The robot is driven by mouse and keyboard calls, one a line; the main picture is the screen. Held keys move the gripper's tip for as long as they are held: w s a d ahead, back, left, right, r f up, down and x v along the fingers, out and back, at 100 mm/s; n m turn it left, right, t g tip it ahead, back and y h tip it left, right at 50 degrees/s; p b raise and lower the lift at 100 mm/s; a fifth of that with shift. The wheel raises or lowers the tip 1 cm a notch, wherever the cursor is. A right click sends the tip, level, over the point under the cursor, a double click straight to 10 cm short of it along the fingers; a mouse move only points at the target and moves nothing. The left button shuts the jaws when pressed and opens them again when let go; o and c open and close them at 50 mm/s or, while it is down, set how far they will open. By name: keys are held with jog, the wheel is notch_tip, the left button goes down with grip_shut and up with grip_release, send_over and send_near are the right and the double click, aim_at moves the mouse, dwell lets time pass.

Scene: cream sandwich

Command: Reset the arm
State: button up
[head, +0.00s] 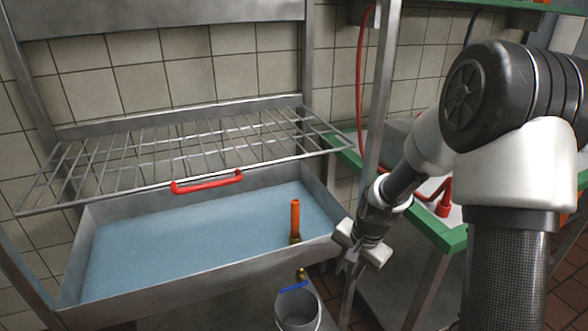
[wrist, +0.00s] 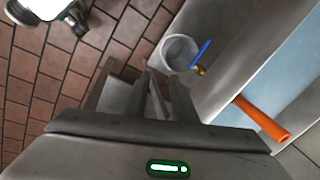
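My gripper (head: 347,266) hangs at the end of my arm, pointing down, just right of the sink's front right corner in the head view. Its dark fingers (wrist: 162,88) show in the middle of the wrist view. No object shows between them, but I cannot tell how far apart they are.
A metal sink (head: 75,288) holds bluish water and an upright orange pipe (head: 295,218). Above it is a wire rack (head: 110,165) with a red handle (head: 207,182). A grey bucket (head: 298,314) stands below a blue-handled tap (head: 293,287). A green-edged counter (head: 452,240) is at right.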

jog(key=s+r+n+t+h, duration=0.15)
jog(key=s+r+n, duration=0.25)
jog(key=s+r, duration=0.75)
jog(key=s+r+n+t, duration=0.2)
jog(key=s+r+n, duration=0.2)
jog(key=s+r, duration=0.8)
notch_tip(320, 180, up, 26)
jog(key=w+p, duration=0.2)
jog(key=p, duration=2)
jog(key=shift+d+f, duration=0.2)
jog(key=shift+d, duration=0.1)
